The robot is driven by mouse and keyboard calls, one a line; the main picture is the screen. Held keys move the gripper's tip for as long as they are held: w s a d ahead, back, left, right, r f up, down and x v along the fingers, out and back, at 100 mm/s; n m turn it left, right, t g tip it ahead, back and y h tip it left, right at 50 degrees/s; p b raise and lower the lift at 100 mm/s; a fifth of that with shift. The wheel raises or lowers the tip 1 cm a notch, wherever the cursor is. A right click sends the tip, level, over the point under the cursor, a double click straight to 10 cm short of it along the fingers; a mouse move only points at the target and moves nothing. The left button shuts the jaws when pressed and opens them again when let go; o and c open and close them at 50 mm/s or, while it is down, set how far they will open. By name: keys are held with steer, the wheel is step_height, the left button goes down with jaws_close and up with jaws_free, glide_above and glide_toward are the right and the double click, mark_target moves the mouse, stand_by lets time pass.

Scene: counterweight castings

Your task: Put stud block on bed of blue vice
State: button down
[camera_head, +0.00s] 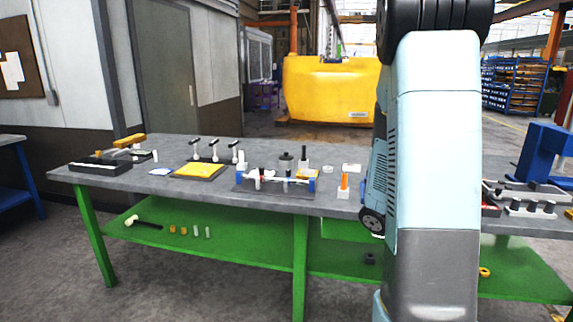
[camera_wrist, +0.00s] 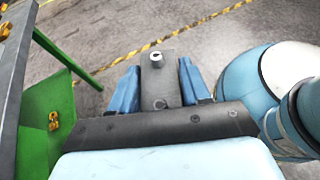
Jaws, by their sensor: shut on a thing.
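My gripper (camera_wrist: 159,85) shows in the wrist view with its two blue fingers on either side of a grey block. It is shut on this stud block (camera_wrist: 161,76), which has a small pale round stud at its far end. The block is held clear over the floor, beside the workbench. In the head view my own arm covers the gripper and the block. A blue vice (camera_head: 545,152) stands at the right end of the bench, partly cut off by the frame edge. A grey, flat part beside its foot is probably its bed; its detail is small.
A green shelf (camera_head: 215,245) lies below.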

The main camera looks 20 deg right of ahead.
steer(key=w+a+f+m+g+y, duration=0.2)
steer(key=w+a+f+m+y, duration=0.1)
steer(key=a+m+y, duration=0.4)
steer(key=w+a+f+m+g+y, duration=0.1)
steer(key=w+a+f+m+y, duration=0.25)
steer(key=a, duration=0.55)
steer(key=w+a+f+m+t+y, duration=0.2)
steer(key=w+a+m+t+y, duration=0.4)
steer(key=w+a+m+y, duration=0.45)
steer(key=w+a+r+m+t, duration=0.1)
steer(key=w+a+m+t, duration=0.25)
steer(key=w+t, duration=0.35)
steer(key=w+a+r+m+t, duration=0.1)
steer(key=w+a+m+t, duration=0.3)
steer(key=w, duration=0.4)
steer(key=w+d+m+t+h, duration=0.3)
steer(key=w+m+t+h, duration=0.1)
steer(key=w+m, duration=0.2)
steer(key=w+d+m+t+h, duration=0.3)
steer(key=w+m+t+h, duration=0.1)
steer(key=w, duration=0.4)
steer(key=shift+w+d+m+t, duration=0.15)
steer(key=shift+m+t, duration=0.45)
steer(key=shift+m, duration=0.45)
